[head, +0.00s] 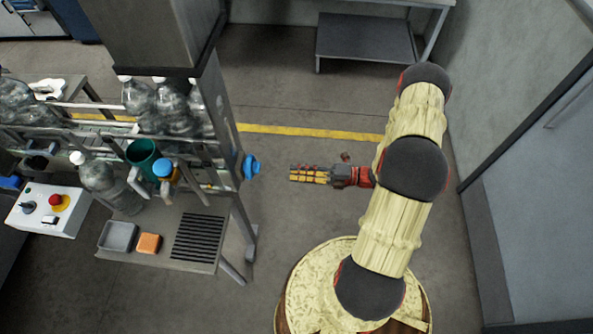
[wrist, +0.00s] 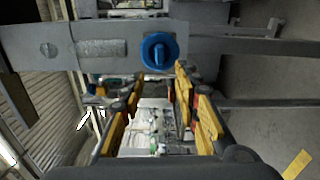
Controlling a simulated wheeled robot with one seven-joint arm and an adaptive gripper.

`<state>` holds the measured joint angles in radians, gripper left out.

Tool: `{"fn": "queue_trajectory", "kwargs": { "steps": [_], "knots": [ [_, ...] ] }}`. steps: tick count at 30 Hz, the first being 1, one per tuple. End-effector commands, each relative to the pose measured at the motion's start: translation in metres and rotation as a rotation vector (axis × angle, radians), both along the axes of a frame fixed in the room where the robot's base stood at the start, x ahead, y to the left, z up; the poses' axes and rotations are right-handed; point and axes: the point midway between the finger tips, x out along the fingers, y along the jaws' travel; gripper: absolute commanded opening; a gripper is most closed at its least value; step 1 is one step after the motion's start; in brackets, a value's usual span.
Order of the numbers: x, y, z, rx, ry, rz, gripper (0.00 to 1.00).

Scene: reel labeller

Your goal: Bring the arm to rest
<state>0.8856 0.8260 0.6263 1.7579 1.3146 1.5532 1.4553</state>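My gripper (head: 296,173) is at the end of my arm in the middle of the head view, in the air, its fingers pointing left. In the wrist view my gripper (wrist: 158,90) shows yellow finger pads standing apart with nothing held between them. A blue knob (head: 250,166) on the side of the machine frame is just left of the fingertips, with a gap between. The same blue knob (wrist: 159,51) shows beyond the fingertips in the wrist view. My arm is raised and bent, above the right half of the head view.
Plastic bottles (head: 172,105) stand on the machine line at left. A green cup (head: 143,155), a grey tray (head: 118,236), an orange block (head: 149,243) and a control box (head: 50,209) are there too. Bare floor lies right of the machine; a grey door (head: 545,190) is at far right.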

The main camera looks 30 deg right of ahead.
Motion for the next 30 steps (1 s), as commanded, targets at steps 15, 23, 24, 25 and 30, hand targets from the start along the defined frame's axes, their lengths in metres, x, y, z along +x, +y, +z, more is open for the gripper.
{"fn": "queue_trajectory", "kwargs": {
  "steps": [15, 23, 24, 25, 30],
  "knots": [
    [-0.001, 0.001, -0.006, -0.086, -0.082, 0.008, 0.32],
    [-0.056, 0.037, -0.025, -0.316, -0.308, 0.221, 0.32],
    [-0.064, 0.039, -0.023, -0.355, -0.355, 0.265, 0.32],
    [-0.071, 0.041, -0.021, -0.387, -0.393, 0.3, 0.32],
    [-0.101, 0.045, -0.008, -0.559, -0.628, 0.528, 0.32]
  ]
}}
